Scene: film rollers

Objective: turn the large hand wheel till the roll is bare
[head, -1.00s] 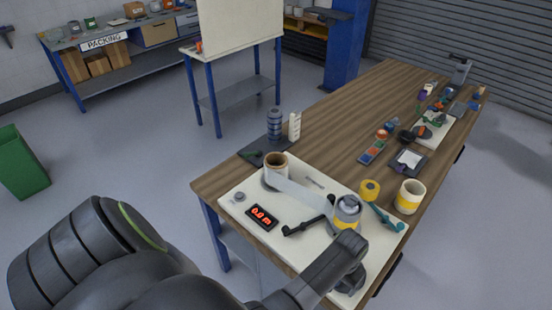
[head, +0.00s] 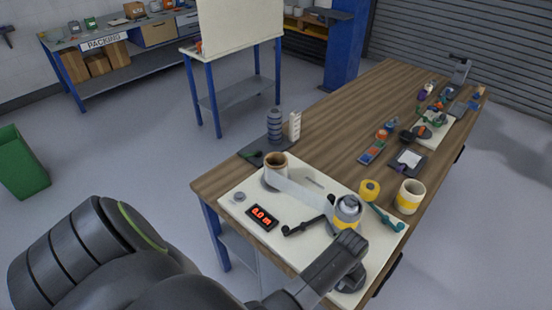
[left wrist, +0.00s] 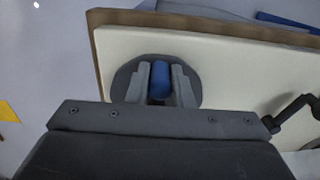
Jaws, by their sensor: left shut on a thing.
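My left gripper (left wrist: 159,88) is shut on a blue upright handle (left wrist: 161,74) of the large dark hand wheel (left wrist: 122,84) in the left wrist view. In the head view the wheel (head: 350,283) is at the front corner of the cream board (head: 236,207), partly hidden by my left arm. The roll (head: 275,162) has a brown core and stands at the board's far left. A pale film strip (head: 303,193) runs from it to a grey-topped take-up roller (head: 347,208) with a yellow band. How much film is left on the roll is hard to tell.
A small display (head: 262,217) with red digits and a dark crank (head: 303,228) are on the board. A yellow roll (head: 369,189), a cream and yellow roll (head: 409,196) and a teal-handled tool (head: 385,219) are to the right. More items lie along the wooden bench (head: 330,130).

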